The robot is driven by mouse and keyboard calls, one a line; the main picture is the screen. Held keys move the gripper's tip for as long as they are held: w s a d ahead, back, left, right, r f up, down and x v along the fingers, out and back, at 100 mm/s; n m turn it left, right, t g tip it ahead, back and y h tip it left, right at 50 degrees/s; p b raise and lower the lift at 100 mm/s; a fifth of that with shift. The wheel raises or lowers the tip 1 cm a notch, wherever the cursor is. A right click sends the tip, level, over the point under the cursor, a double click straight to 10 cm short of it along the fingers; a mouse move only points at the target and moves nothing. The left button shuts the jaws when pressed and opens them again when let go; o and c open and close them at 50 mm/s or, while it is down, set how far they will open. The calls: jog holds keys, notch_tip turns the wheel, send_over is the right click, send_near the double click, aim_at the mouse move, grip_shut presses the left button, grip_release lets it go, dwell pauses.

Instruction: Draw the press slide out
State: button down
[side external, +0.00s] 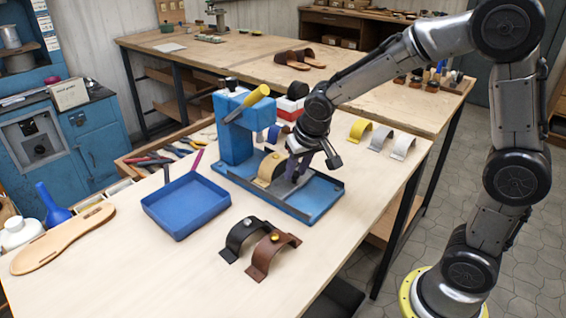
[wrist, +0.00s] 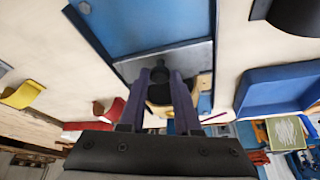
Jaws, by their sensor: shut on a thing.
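The blue press (side external: 236,135), with a yellow-gripped lever (side external: 248,103), stands on the bench on a long blue base (side external: 312,202). A tan curved strap (side external: 271,167) sits at the press, just left of my gripper (side external: 296,172). In the wrist view the slide shows as a grey metal plate (wrist: 194,62) across the blue base, with a dark knob (wrist: 160,74). My gripper's purple fingers (wrist: 159,82) are shut on this knob, one on each side. The fingers hide part of the slide in the side view.
A blue tray (side external: 186,205) lies left of the press. Black (side external: 243,235) and brown (side external: 272,250) curved straps stand in front. Yellow (side external: 360,128) and white straps stand at the right behind the base. Hand tools (side external: 180,148) lie behind the tray.

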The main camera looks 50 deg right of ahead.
jog(key=s, duration=0.7)
jog(key=shift+s+r, duration=0.1)
jog(key=shift+s, duration=0.2)
jog(key=c, duration=0.6)
grip_release()
jog(key=v, duration=1.3)
jog(key=shift+s+r, duration=0.25)
jog(key=shift+s, duration=0.05)
jog(key=s+f+n+t+y, duration=0.1)
jog(key=s+f+n, duration=0.3)
jog(key=s, duration=0.6)
jog(key=shift+s+a+f+t+y, duration=0.2)
jog(key=shift+s+a+t+y, duration=0.1)
jog(key=shift+y, duration=0.1)
